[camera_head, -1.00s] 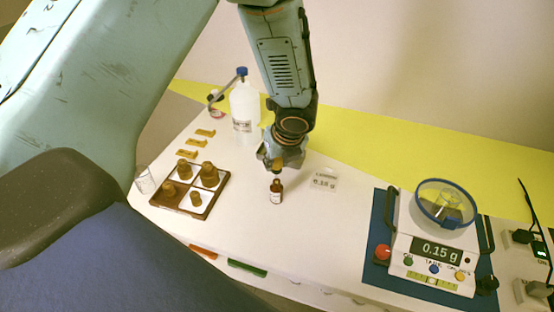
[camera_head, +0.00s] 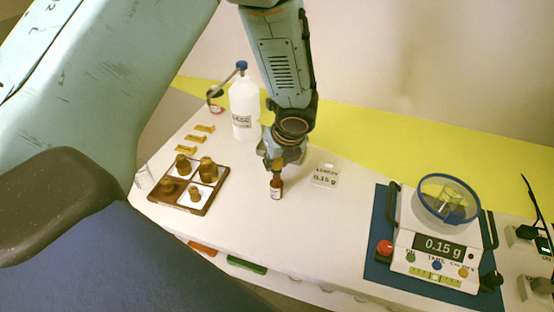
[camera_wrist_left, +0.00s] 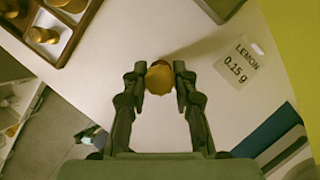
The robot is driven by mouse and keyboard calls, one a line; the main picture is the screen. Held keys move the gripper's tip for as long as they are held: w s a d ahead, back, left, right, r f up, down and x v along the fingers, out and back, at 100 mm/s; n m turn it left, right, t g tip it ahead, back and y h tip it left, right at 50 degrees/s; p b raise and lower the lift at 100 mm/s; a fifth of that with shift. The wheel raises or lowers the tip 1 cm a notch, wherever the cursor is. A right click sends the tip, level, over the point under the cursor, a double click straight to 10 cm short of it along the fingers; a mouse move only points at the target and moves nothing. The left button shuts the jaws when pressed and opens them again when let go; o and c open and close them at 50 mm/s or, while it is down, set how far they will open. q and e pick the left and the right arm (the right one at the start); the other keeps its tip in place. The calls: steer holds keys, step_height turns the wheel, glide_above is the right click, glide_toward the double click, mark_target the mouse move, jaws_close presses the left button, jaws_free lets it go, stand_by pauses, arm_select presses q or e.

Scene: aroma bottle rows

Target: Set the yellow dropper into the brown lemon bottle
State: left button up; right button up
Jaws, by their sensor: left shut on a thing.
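The small brown bottle (camera_head: 276,191) with a pale label stands upright on the white table in the head view. My left gripper (camera_head: 274,164) is directly above it, pointing down. In the left wrist view, its two fingers (camera_wrist_left: 160,80) are shut on the yellow dropper (camera_wrist_left: 161,77), whose rounded top shows between them. The dropper's lower end and the bottle mouth are hidden, so I cannot tell how far the dropper sits in the bottle. A card reading "LEMON 0.15 g" (camera_head: 325,176) stands right of the bottle. My right gripper is out of view.
A tray (camera_head: 207,211) with several brown-capped bottles sits left of the bottle. A white blue-capped bottle (camera_head: 244,110) stands behind. A scale reading 0.15 g (camera_head: 430,262) with a glass bowl (camera_head: 447,203) is at the right. The table between card and scale is clear.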

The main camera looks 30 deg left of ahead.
arm_select(q)
steer(key=shift+f+b, duration=0.75)
steer(key=shift+f, duration=0.2)
steer(key=o, duration=0.7)
steer(key=shift+r, duration=0.1)
step_height(320, 180, up, 7)
steer(key=p, duration=0.7)
